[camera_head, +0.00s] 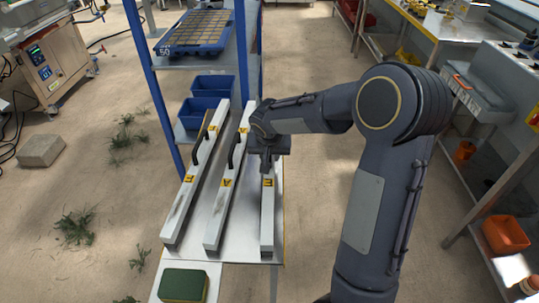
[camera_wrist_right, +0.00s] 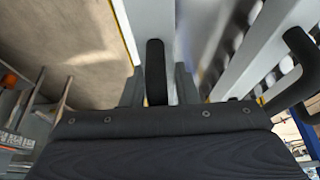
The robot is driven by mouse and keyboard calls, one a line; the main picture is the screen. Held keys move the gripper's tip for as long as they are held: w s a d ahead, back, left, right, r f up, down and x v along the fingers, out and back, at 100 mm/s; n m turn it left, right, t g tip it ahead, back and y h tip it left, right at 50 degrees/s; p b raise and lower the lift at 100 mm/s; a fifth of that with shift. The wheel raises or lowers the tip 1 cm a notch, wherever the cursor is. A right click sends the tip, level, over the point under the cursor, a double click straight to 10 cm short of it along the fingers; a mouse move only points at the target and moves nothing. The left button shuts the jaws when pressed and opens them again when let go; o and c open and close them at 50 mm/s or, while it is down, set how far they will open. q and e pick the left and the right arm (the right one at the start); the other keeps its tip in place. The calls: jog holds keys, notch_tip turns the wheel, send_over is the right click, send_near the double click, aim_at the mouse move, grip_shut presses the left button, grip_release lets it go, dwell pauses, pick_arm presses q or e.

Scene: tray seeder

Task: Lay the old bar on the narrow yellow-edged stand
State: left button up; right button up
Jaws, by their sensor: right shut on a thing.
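Three pale bars with black handles and yellow letter tags lie side by side on a narrow metal stand (camera_head: 236,246) with a yellow right edge. They are the left bar (camera_head: 181,212), the middle bar (camera_head: 217,215) and the right bar (camera_head: 267,225). My right gripper (camera_head: 267,166) is over the right bar, hiding its handle in the head view. In the right wrist view, the gripper (camera_wrist_right: 157,88) is shut on that bar's black handle (camera_wrist_right: 156,65). I cannot tell whether the bar touches the stand. My left gripper is out of view.
Blue posts and a shelf with blue bins (camera_head: 212,86) and a blue tray (camera_head: 197,31) stand behind the bars. A green pad (camera_head: 183,285) lies at the front. A workbench with an orange bin (camera_head: 505,234) is at right. Sandy floor is open at left.

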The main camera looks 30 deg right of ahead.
jog(key=shift+f, duration=0.15)
jog(key=o, duration=1)
jog(key=shift+o, duration=0.4)
